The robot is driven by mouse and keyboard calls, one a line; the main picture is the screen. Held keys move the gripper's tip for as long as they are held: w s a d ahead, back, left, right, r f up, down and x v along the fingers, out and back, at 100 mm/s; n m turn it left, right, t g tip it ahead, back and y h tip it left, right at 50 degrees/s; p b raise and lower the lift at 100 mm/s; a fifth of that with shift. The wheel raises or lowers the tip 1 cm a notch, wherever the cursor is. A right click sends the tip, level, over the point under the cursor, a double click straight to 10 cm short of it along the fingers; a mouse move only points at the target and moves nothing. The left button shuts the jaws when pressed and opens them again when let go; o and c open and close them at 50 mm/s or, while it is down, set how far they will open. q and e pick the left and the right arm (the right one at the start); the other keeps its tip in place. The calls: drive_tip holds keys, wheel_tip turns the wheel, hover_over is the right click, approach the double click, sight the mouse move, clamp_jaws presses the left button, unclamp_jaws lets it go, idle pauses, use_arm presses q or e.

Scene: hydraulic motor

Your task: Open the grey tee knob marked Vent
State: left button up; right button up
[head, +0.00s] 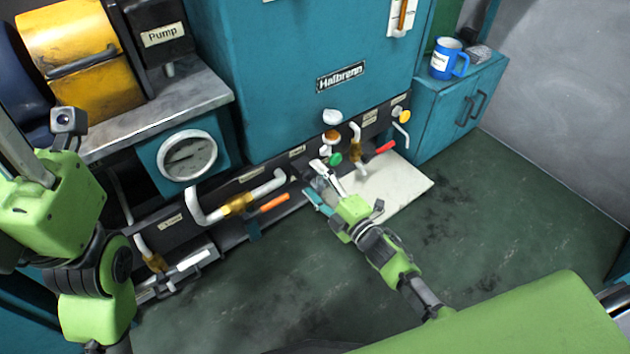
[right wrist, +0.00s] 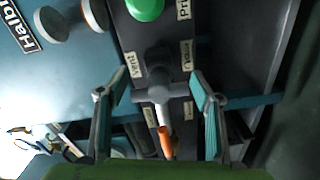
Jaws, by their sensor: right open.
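The grey tee knob (right wrist: 160,90) is in the middle of the right wrist view, on a dark panel beside a label reading Vent (right wrist: 132,65). Its crossbar lies across the gap between the fingers of my right gripper (right wrist: 155,85). The fingers are open, one on each side of the bar, and I cannot tell whether either touches it. In the head view my right gripper (head: 320,182) is at the lower panel, and the tee knob is hard to make out there. My left gripper (head: 22,150) is only partly visible at the left edge, away from the panel.
A green knob (head: 334,159), a red lever (head: 384,147) and an orange-handled lever (head: 274,202) are close by. The floor (head: 470,220) is clear on the right.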

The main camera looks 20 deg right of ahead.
drive_tip(key=v, duration=1.2)
drive_tip(key=shift+w, duration=0.1)
